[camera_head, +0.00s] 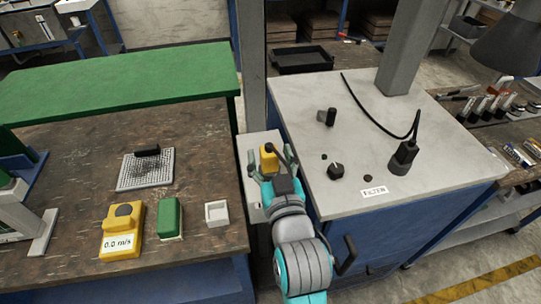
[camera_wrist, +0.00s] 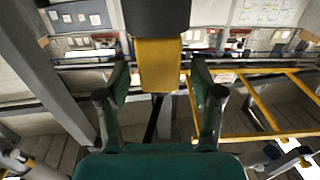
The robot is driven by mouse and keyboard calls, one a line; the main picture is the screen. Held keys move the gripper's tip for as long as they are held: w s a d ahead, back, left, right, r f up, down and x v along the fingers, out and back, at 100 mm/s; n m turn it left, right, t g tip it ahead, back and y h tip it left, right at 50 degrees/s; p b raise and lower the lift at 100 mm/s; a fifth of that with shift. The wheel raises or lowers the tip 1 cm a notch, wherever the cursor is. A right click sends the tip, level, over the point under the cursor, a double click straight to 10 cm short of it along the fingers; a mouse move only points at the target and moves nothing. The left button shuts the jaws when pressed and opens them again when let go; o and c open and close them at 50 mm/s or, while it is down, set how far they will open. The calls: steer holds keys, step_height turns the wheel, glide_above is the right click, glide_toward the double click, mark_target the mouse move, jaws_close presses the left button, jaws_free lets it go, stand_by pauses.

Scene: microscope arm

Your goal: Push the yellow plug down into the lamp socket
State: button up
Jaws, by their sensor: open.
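The yellow plug (camera_head: 268,158) shows in the head view in front of a light grey panel, in the gap between the wooden bench and the grey-topped cabinet. My gripper (camera_head: 270,164) is open, with its fingers on either side of the plug. In the wrist view the yellow plug (camera_wrist: 160,66) is between and slightly beyond the open fingers of my gripper (camera_wrist: 157,88), with a dark part above it. Clear gaps show between plug and fingers there. I cannot make out the lamp socket; the plug's seating is hidden.
The cabinet top (camera_head: 440,150) holds a black connector with a cord (camera_head: 403,158), small black knobs and a grey post (camera_head: 403,45). On the bench (camera_head: 80,180) are a yellow meter (camera_head: 122,232), a green block (camera_head: 169,218) and a white tray (camera_head: 223,205).

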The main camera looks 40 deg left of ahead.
steer(key=shift+s+d, duration=0.1)
steer(key=v, duration=1.1)
steer(key=shift+s+d, duration=0.25)
steer(key=s+d+f+m+t+h, duration=0.2)
steer(key=d+f+m+h, duration=0.15)
steer(key=d+f, duration=0.6)
steer(key=s+d+f+m+t+h, duration=0.15)
steer(key=d+f+h, duration=0.35)
steer(key=d, duration=0.8)
steer(key=s+d+f+m+h, duration=0.2)
steer(key=s+d, duration=0.4)
steer(key=s, duration=0.3)
steer(key=s+d+f+m+h, duration=0.3)
steer(key=s+d, duration=0.3)
steer(key=s, duration=0.3)
steer(key=shift+s, duration=0.25)
